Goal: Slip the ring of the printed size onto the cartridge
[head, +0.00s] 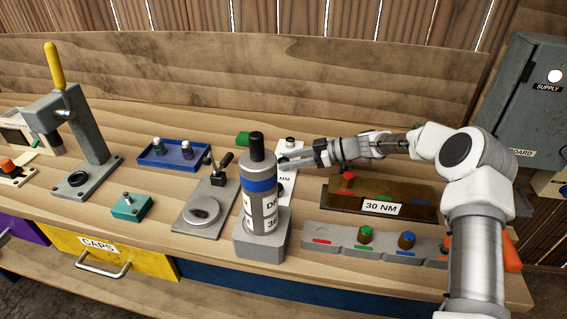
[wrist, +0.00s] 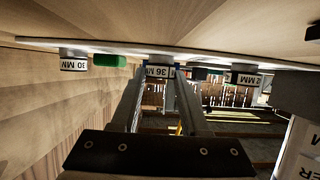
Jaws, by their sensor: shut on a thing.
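The cartridge (head: 262,207) stands upright in a grey block (head: 262,242). It is a grey cylinder with a blue band, a black top and a label on which "36" can be read. My gripper (head: 284,160) is behind and to the right of it, over the white ring board (head: 286,187). In the wrist view my gripper (wrist: 160,76) is shut on the 36 MM ring (wrist: 158,71), whose label shows between the fingertips. The 30 MM ring (wrist: 74,65) is to its left, and another ring (wrist: 244,78) with a partly hidden label ending "2 MM" is to its right.
A green block (head: 243,138) lies behind the cartridge. A grey clamp stand (head: 205,210) is left of it. A 30 NM tray (head: 402,209) and a grey rack (head: 340,243) of coloured knobs stand to the right. A blue tray (head: 160,163) is at the back left.

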